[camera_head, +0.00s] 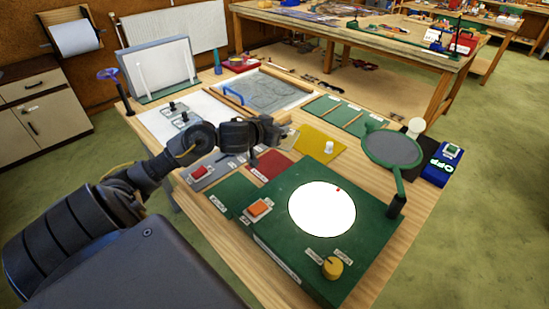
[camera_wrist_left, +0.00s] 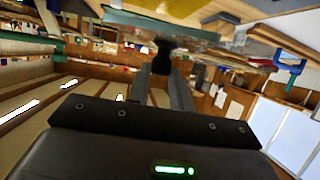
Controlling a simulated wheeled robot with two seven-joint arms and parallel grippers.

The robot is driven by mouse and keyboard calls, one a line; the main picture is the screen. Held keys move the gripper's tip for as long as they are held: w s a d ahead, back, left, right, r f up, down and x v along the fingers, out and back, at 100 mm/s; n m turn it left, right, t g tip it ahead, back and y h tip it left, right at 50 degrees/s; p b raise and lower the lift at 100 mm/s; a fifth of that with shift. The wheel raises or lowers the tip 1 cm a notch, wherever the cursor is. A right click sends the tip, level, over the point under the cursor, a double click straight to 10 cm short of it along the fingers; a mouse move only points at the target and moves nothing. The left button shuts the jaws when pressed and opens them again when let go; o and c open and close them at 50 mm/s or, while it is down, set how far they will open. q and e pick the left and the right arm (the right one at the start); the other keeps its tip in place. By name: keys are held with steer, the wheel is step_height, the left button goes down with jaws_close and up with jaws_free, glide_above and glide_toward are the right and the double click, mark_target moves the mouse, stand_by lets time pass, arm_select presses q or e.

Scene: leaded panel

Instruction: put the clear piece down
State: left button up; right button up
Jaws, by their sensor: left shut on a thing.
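My left gripper (camera_head: 273,132) is over the middle of the bench, near the yellow mat. In the left wrist view its two fingers (camera_wrist_left: 164,88) are shut on a dark knob (camera_wrist_left: 163,50), which looks like the handle of the clear piece. The clear pane itself cannot be made out in either view. Two other black knobs (camera_head: 172,105) stand on a pale sheet at the left of the bench. A round lit white disc (camera_head: 322,208) sits in a green box (camera_head: 365,245), with a small red spot near its upper edge. My right gripper is not in view.
A round grey lens in a green frame (camera_head: 392,149) stands on a post right of the lit disc. A yellow mat (camera_head: 316,146) holds a small white item. A leaded drawing board (camera_head: 268,92) lies behind. A blue box (camera_head: 440,165) shows OFF at right.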

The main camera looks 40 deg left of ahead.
arm_select(q)
steer(key=shift+a, duration=0.15)
steer(key=b, duration=0.2)
glide_above(277, 164)
step_height(277, 164, down, 6)
steer(key=shift+w+r, duration=0.1)
steer(key=shift+r, duration=0.05)
steer(key=shift+f+b, duration=0.3)
steer(key=shift+f, duration=1.85)
steer(key=o, duration=0.8)
